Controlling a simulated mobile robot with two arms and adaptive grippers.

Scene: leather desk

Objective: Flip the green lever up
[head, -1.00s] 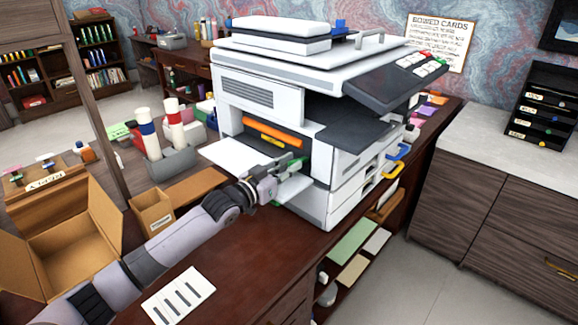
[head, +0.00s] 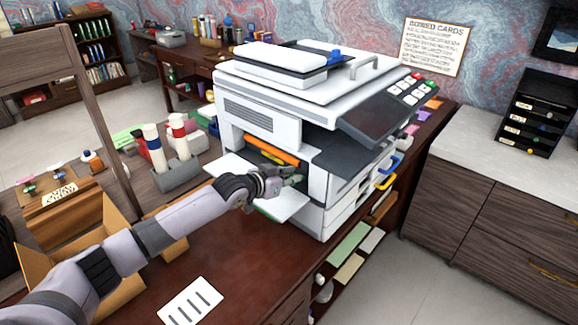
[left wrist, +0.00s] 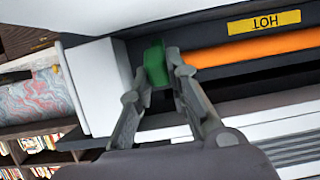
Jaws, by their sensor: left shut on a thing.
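The green lever (left wrist: 155,63) shows in the left wrist view, just left of the orange roller (left wrist: 255,48) inside the printer's open front. My left gripper (left wrist: 160,72) has its fingertips on both sides of the lever and is shut on it. In the head view my left gripper (head: 290,181) reaches into the opening of the white printer (head: 300,120), and the lever is hidden there. My right gripper is not in view.
A yellow HOT label (left wrist: 264,22) sits above the roller. The printer's white front flap (head: 285,203) is folded down below my left gripper. A cardboard box (head: 60,240) and a striped card (head: 190,302) are on the desk.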

